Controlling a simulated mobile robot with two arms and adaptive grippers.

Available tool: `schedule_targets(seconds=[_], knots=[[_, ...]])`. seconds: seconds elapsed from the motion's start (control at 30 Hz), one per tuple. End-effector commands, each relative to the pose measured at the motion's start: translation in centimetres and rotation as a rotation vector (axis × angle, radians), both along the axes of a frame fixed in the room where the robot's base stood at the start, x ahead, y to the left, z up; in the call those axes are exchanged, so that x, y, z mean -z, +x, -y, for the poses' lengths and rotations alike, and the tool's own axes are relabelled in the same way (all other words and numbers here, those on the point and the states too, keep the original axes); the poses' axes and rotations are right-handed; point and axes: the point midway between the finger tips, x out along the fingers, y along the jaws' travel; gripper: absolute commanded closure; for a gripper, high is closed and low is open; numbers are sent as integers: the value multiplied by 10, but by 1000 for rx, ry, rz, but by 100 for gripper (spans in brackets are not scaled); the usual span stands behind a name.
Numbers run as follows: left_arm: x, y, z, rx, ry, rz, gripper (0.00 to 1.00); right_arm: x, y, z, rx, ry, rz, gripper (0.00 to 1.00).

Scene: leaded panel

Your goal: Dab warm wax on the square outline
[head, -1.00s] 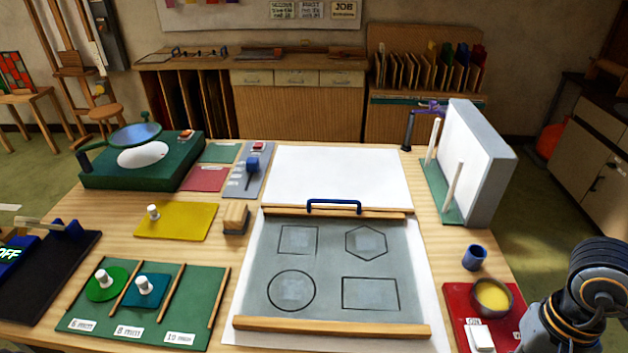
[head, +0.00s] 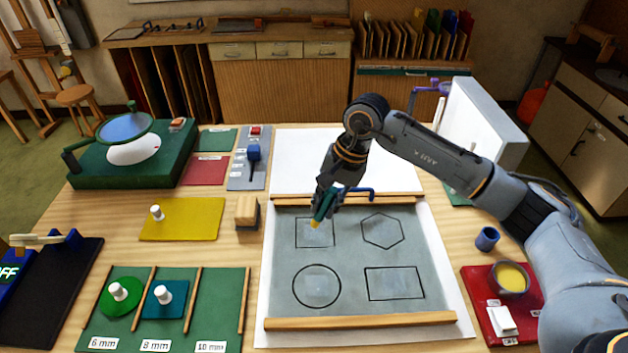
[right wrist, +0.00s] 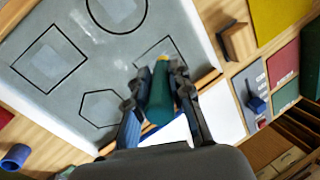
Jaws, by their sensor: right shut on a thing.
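The square outline (head: 315,233) is drawn at the upper left of the grey sheet (head: 345,263), with a paler patch inside it. My right gripper (head: 326,203) is over the square's upper part and shut on a dark green wax tool with a yellow tip (head: 315,223). In the right wrist view the tool (right wrist: 160,95) is between the fingers, its yellow tip over the square outline (right wrist: 150,52). I cannot tell whether the tip touches the sheet. The wax bowl (head: 510,278) with yellow wax stands on a red mat at the right. My left gripper is not in view.
A hexagon (head: 382,229), a circle (head: 317,287) and a rectangle (head: 395,283) are also outlined on the sheet. Wooden bars (head: 360,320) lie along its near and far edges, with a blue handle at the back. A wooden block (head: 247,211) stands left of the sheet.

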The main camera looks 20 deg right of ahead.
Motion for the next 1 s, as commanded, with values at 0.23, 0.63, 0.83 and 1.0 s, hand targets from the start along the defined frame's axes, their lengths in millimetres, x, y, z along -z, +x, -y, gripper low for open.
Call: schedule_targets(seconds=[0.23, 0.63, 0.83, 1.0], knots=[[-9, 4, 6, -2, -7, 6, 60, 0, 34, 9, 139, 50, 44, 100], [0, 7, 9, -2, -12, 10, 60, 32, 33, 9, 137, 49, 45, 100], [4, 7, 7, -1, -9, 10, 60, 52, 33, 10, 137, 48, 45, 100], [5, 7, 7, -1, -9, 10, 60, 58, 33, 10, 137, 49, 46, 100]])
